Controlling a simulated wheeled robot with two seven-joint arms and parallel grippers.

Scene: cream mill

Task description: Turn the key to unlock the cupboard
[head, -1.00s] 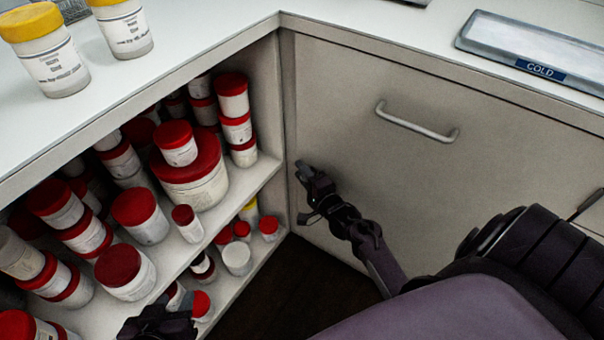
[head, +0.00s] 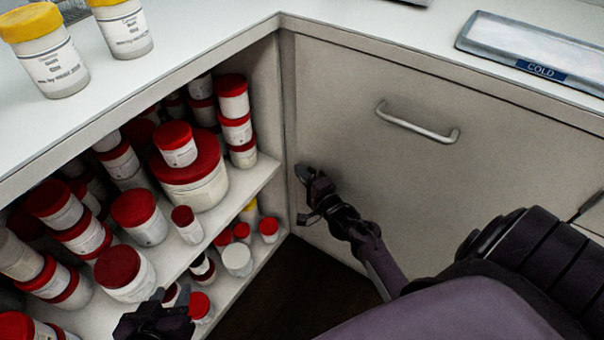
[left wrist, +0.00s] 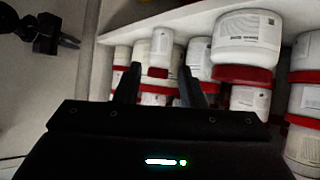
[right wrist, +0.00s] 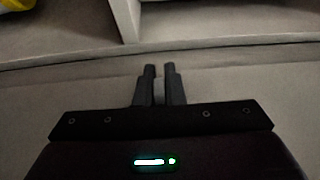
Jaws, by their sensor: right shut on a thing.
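The cupboard door (head: 400,175) is a flat grey-beige panel with a bar handle (head: 415,125), and it looks shut. My right gripper (head: 305,175) is at the door's left edge, close to the door face. In the right wrist view its fingers (right wrist: 159,85) are close together with a narrow greyish piece between them. This is where the key is held, but its shape and the lock are hidden by the fingers. My left gripper (head: 172,298) is low in front of the open shelves. In the left wrist view its fingers (left wrist: 158,88) are apart with nothing gripped.
Open shelves (head: 255,185) on the left hold many red-lidded white jars, including a large jar (head: 195,190). Two yellow-lidded jars (head: 45,60) stand on the white countertop. A metal tray marked COLD (head: 520,45) is on the counter at right. Dark floor (head: 270,290) shows below.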

